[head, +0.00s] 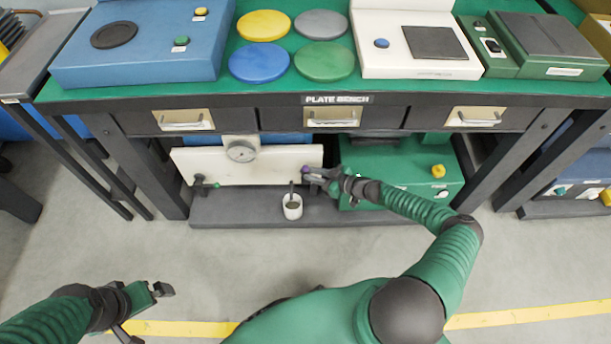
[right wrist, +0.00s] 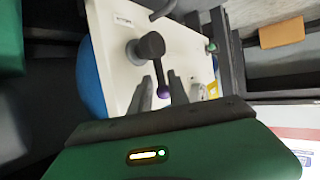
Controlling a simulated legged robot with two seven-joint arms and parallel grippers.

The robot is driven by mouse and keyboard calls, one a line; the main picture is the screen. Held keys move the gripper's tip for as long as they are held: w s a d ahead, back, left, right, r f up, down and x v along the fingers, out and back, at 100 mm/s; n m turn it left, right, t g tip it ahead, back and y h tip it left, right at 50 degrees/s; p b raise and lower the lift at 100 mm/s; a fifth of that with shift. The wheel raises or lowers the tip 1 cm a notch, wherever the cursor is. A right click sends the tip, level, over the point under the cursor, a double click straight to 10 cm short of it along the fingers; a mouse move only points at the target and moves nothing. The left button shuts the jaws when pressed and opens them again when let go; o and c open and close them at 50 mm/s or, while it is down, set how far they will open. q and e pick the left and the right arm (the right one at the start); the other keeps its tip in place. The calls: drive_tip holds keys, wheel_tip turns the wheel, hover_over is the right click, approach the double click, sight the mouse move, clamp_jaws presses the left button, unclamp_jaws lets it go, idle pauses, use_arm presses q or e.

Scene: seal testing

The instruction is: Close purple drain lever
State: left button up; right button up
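The purple drain lever (head: 305,170) is on the front right of a white box (head: 255,165) on the bench's lower shelf. In the right wrist view its dark hub and arm end in a purple ball (right wrist: 164,91). My right gripper (head: 316,176) is at the lever; in the right wrist view its two fingers (right wrist: 160,94) are apart, with the purple ball appearing between them. Contact cannot be told. My left gripper (head: 148,306) is open and empty at the lower left, far from the box.
A pressure gauge (head: 240,151) sits on the white box. A second lever with a green tip (head: 216,185) is at its left. A white cup (head: 292,207) stands on the shelf in front. A green machine (head: 405,190) is at right; the bench top (head: 230,88) overhangs.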

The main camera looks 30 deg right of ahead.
sight(306, 172)
drive_tip(key=x, duration=0.3)
drive_tip(key=shift+w+a+f+b, duration=0.2)
drive_tip(key=shift+w+b, duration=0.1)
drive_tip(key=shift+b, duration=0.1)
clamp_jaws()
drive_tip(key=shift+d, duration=0.1)
idle(1.0)
